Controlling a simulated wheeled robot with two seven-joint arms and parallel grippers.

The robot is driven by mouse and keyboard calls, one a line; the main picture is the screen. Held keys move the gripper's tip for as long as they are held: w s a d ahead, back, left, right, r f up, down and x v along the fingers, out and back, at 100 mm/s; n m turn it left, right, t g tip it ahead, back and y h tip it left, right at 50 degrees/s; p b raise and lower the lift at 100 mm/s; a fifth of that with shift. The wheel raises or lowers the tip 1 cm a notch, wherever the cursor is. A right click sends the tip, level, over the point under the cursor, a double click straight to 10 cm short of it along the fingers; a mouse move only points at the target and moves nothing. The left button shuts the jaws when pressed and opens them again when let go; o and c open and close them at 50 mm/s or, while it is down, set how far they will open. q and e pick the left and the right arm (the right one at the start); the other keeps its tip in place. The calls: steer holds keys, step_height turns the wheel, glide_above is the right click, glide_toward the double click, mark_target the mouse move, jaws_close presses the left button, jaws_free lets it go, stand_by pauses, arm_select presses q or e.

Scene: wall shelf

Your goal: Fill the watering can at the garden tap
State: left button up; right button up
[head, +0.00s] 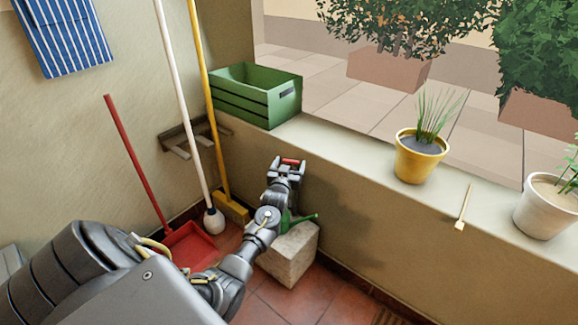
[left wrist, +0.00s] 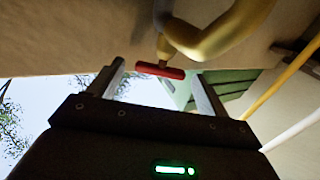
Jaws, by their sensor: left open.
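The red tap handle (head: 290,161) shows between the fingers of my left gripper (head: 289,165), by the low wall. In the left wrist view the red handle (left wrist: 160,70) sits on a brass tap (left wrist: 215,32), and the open fingers of my left gripper (left wrist: 157,75) are on either side of it. I cannot tell whether they touch it. A green watering can (head: 303,219) stands on a pale stone block (head: 291,257) below. Its spout points right, and my arm and gripper hide much of it. My right gripper is not in view.
A green crate (head: 240,107), a yellow pot (head: 420,160) and a white pot (head: 545,212) stand on the ledge. A red dustpan (head: 190,247), a mop (head: 213,222) and a broom (head: 231,208) stand left of the block.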

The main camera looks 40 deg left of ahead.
arm_select(q)
steer(key=c, duration=1)
steer(key=m+h, duration=0.1)
steer(key=m+t+h+p, duration=0.1)
steer(key=shift+s+a+r+h, duration=0.15)
steer(key=shift+a+h, duration=0.25)
steer(key=shift+a+m+t+h, duration=0.1)
steer(key=shift+m+t+h, duration=0.2)
steer(key=shift+m+h, duration=0.45)
steer(key=shift+f+m+h, duration=0.2)
steer(key=shift+m+h, duration=0.05)
steer(key=shift+h, duration=0.6)
steer(key=shift+m+h+b, duration=0.3)
steer(key=shift+m+h, duration=0.3)
steer(key=shift+h, duration=0.3)
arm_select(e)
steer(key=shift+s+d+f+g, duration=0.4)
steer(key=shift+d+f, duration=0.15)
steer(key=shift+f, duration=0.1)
arm_select(q)
steer(key=o, duration=1)
